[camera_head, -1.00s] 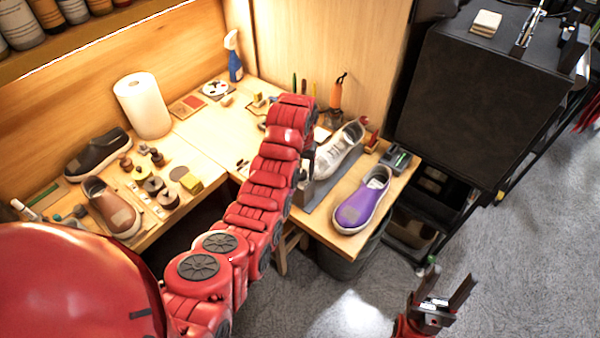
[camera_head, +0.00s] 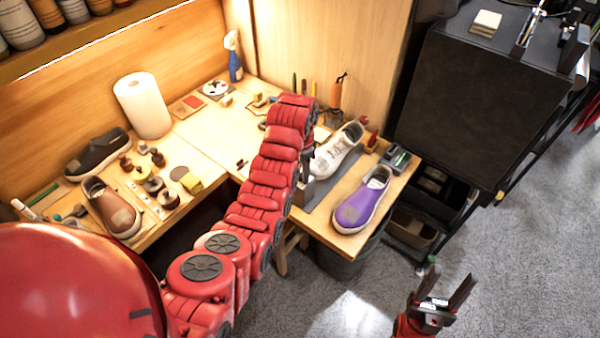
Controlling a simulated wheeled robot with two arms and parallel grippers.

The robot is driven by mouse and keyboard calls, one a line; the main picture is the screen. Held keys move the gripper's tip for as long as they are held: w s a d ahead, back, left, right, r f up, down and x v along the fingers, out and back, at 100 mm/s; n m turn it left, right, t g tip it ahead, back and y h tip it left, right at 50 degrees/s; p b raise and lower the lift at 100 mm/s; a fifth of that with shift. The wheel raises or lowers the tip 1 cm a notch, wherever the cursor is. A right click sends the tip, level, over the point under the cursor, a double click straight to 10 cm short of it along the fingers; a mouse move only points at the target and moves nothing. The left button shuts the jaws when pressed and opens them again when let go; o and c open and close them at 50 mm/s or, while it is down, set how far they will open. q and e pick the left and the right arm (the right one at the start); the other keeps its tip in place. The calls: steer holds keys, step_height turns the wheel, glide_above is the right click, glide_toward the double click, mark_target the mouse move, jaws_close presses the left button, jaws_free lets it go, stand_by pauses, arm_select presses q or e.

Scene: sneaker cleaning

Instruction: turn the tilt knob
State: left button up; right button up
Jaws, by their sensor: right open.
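My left arm reaches over the bench to the white sneaker (camera_head: 336,150), which rests over a grey mat (camera_head: 322,192) on the right part of the bench. Only a sliver of my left gripper (camera_head: 306,172) shows, beside the sneaker's near left side; my arm hides its jaws. I cannot make out a tilt knob; it may be hidden behind my arm or too small to tell. My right gripper (camera_head: 450,292) is open and empty, over the floor at the lower right, away from the bench.
A purple shoe (camera_head: 360,203) stands at the bench's front right edge, near a dark device (camera_head: 396,158). A paper roll (camera_head: 143,106), a brown shoe (camera_head: 111,208) and a black shoe (camera_head: 97,154) are on the left. A black cabinet (camera_head: 470,110) stands right.

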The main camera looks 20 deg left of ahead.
arm_select(q)
jaws_close()
steer(key=n, duration=0.4)
steer(key=shift+n, duration=2)
steer(key=n, duration=0.3)
steer(key=shift+n, duration=0.3)
steer(key=o, duration=0.5)
jaws_free()
